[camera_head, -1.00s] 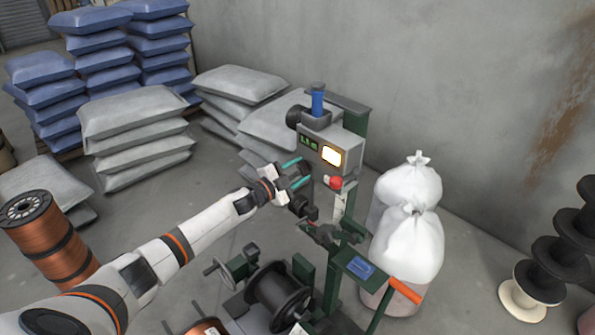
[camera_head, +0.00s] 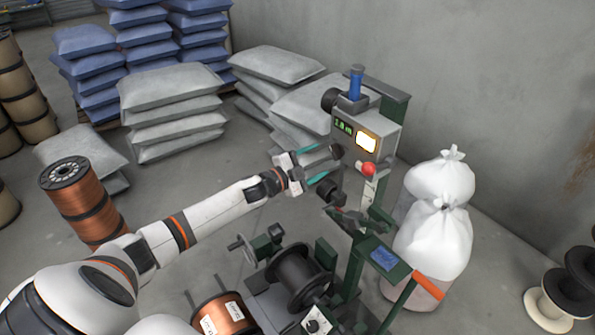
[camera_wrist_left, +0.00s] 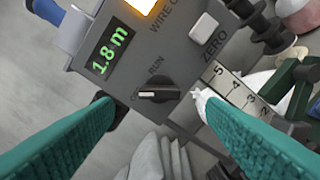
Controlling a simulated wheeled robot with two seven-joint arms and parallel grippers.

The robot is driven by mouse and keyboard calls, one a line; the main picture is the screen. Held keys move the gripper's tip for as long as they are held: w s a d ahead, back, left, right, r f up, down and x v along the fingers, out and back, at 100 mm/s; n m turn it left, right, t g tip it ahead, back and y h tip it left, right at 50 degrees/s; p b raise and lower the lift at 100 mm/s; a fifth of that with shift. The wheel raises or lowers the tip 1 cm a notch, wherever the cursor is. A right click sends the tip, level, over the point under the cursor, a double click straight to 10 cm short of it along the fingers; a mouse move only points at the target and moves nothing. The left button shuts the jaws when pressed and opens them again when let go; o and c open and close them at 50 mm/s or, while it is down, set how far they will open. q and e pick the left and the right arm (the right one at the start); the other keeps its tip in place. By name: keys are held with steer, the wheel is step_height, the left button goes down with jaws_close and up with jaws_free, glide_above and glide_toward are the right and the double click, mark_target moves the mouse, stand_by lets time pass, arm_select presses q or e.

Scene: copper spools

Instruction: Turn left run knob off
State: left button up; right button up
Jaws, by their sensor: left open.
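The run knob (camera_wrist_left: 158,94) is a black rotary knob on the grey face of the counter box (camera_head: 376,128). In the left wrist view its white line lies nearly level, its left end toward a small round mark; the word RUN is printed above. My left gripper (camera_head: 318,164) is open just left of the box in the head view. In the left wrist view its teal fingers (camera_wrist_left: 155,106) stand either side of the knob with clear gaps, holding nothing. My right gripper is not in view.
A winding machine with a black spool (camera_head: 300,270) stands below. White sacks (camera_head: 436,225) stand at right.

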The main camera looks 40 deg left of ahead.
arm_select(q)
steer(key=v, duration=0.6)
steer(key=shift+s+b, duration=0.35)
steer(key=shift+b, duration=0.05)
steer(key=shift+a, duration=0.15)
